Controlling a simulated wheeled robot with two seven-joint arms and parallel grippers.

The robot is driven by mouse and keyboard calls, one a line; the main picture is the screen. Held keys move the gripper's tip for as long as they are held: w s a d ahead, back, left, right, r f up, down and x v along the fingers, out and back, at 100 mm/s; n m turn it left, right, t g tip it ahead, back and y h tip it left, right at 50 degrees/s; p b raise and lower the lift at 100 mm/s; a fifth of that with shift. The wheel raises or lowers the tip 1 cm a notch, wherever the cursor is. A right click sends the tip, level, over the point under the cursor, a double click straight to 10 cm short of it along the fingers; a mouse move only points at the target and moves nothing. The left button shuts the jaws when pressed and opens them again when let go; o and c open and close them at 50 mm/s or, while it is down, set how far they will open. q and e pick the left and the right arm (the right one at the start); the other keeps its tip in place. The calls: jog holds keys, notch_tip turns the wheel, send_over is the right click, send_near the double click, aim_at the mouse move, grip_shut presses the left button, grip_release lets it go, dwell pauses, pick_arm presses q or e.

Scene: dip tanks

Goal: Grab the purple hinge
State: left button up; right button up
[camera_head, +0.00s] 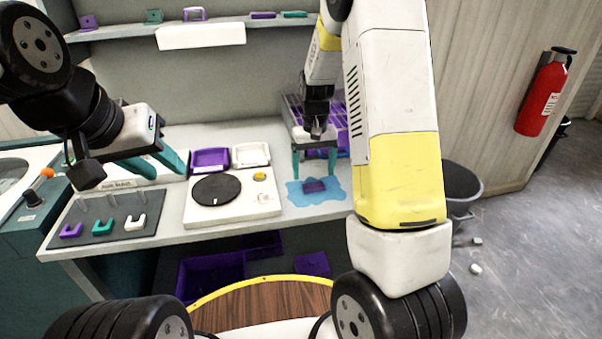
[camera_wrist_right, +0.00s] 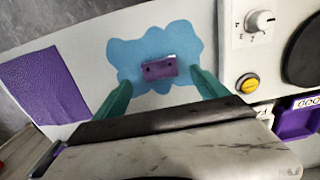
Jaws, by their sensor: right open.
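The purple hinge (camera_head: 314,186) lies flat on a light blue splash-shaped patch (camera_head: 334,192) near the bench's front edge. In the right wrist view the hinge (camera_wrist_right: 160,69) shows two dark holes, and the blue patch (camera_wrist_right: 128,52) surrounds it. My right gripper (camera_head: 314,173) is open above the hinge, its teal fingers pointing down. In the wrist view its fingertips (camera_wrist_right: 160,82) are on either side of the hinge, with nothing between them gripped. My left gripper (camera_head: 170,175) has its teal fingers apart and empty, at the left over the bench.
Left of the patch is a white scale-like device (camera_head: 258,207) with a black disc and yellow button. Behind it are purple (camera_head: 210,160) and white (camera_head: 251,155) trays. A dark board (camera_head: 120,222) holds U-shaped parts. A purple grid crate (camera_head: 340,120) stands behind my right gripper.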

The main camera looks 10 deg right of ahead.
aim_at(313, 185)
notch_tip(313, 185, down, 5)
jog(key=shift+r, duration=0.2)
jog(key=shift+c, duration=0.2)
jog(key=c, duration=1.5)
